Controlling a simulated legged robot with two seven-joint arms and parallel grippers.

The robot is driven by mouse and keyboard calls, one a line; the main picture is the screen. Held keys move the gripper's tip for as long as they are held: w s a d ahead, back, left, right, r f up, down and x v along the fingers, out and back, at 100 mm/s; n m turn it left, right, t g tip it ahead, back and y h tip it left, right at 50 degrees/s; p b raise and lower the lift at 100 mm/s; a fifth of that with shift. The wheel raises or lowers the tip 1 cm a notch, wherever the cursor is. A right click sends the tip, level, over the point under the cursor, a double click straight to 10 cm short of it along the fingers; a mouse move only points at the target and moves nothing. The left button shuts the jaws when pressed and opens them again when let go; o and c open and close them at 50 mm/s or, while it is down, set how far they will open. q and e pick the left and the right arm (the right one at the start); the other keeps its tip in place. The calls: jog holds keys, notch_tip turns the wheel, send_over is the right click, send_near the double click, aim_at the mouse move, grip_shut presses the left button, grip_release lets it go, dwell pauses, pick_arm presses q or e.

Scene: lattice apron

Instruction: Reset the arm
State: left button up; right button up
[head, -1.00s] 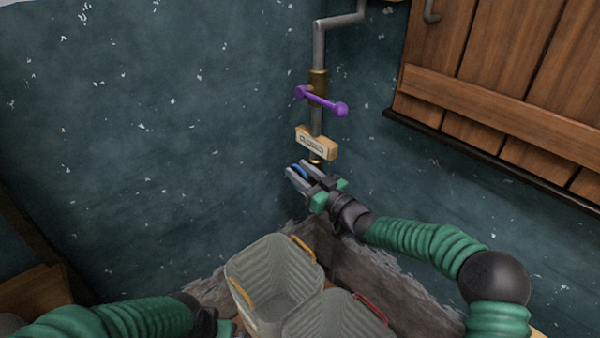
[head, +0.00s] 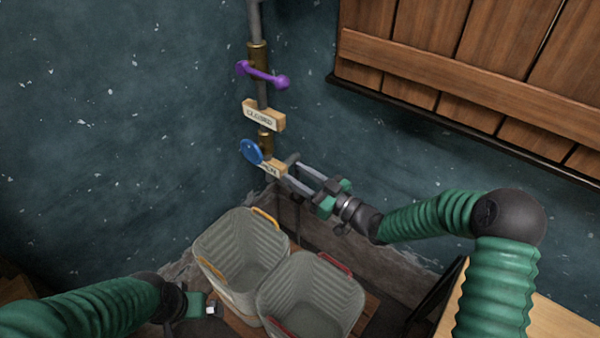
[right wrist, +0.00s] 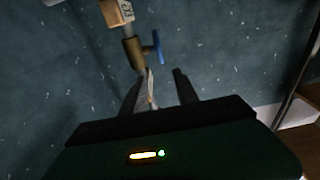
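My right gripper (head: 290,169) is at the end of the green arm from the right. Its two fingers are apart, just right of the blue valve handle (head: 251,151) on the pipe. The right wrist view shows both fingers spread, with the blue handle (right wrist: 158,47) beyond them. A pale sliver shows between the fingers; I cannot tell if they touch it. My left gripper (head: 205,309) is low at the left, only partly visible, and its fingers are not clear.
A purple handle (head: 262,75) and a wooden sign reading "CLOSED" (head: 263,115) are higher on the pipe. A smaller sign (head: 272,169) is by the blue handle. Two grey bins (head: 211,236) (head: 342,286) stand below. Wooden shutters (head: 440,70) hang at upper right.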

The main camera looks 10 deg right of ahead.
jog(key=shift+s+d, duration=0.25)
